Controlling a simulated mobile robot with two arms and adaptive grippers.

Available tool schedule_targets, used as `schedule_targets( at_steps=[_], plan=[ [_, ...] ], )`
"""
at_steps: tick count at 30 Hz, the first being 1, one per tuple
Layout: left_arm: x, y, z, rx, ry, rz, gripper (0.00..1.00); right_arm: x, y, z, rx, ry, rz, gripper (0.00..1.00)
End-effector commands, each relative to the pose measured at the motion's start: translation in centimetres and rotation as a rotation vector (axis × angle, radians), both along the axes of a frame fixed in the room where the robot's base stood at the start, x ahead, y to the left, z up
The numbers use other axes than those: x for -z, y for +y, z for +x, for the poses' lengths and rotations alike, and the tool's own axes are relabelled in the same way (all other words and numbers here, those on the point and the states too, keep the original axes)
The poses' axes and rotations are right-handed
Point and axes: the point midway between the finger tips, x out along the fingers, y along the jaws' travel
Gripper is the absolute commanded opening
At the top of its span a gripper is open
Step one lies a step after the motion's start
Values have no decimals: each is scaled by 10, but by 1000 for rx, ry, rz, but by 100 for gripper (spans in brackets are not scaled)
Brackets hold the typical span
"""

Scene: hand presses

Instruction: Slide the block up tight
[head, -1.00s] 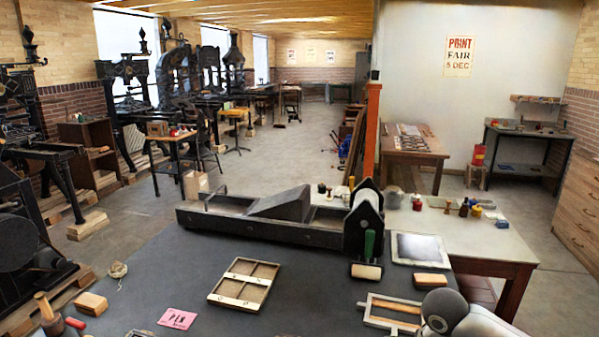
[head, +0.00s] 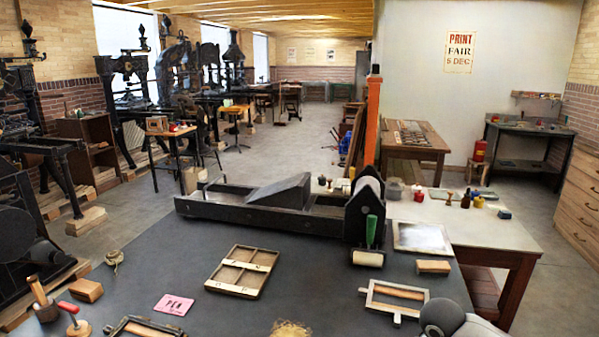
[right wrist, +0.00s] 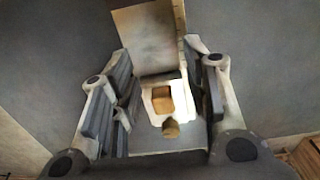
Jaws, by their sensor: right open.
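A pale frame (head: 397,315) with a brown wooden bar (head: 398,292) in it lies on the dark table at the lower right of the head view. A loose wooden block (head: 433,267) lies just behind it. In the right wrist view my right gripper (right wrist: 157,92) is open, its fingers spread wide. Between them, further off, are a pale piece with a small brown wooden block (right wrist: 162,99) and a rounded knob (right wrist: 171,129); I cannot tell whether it is the same frame. Nothing is held. Part of my right arm shows beside the frame in the head view. My left gripper is out of view.
A long black press bed (head: 255,208) with a wedge spans the table's back. A green-handled roller (head: 369,255), a divided wooden tray (head: 242,271), a pink card (head: 174,305) and another wooden block (head: 86,290) lie around. The dark tabletop (head: 320,290) is clear in the middle.

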Motion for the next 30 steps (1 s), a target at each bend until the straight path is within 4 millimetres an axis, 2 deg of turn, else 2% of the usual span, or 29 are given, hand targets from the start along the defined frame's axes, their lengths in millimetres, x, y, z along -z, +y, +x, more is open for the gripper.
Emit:
schedule_targets(
  at_steps=[2,12,18,30],
  plan=[
    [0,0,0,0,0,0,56,0,0,0,0,0,0,42],
    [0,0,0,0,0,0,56,-1,0,0,0,-1,0,0],
    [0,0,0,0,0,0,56,0,-3,0,1,-2,0,0],
    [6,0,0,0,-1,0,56,0,-27,-5,3,-1,-3,0]
  ],
)
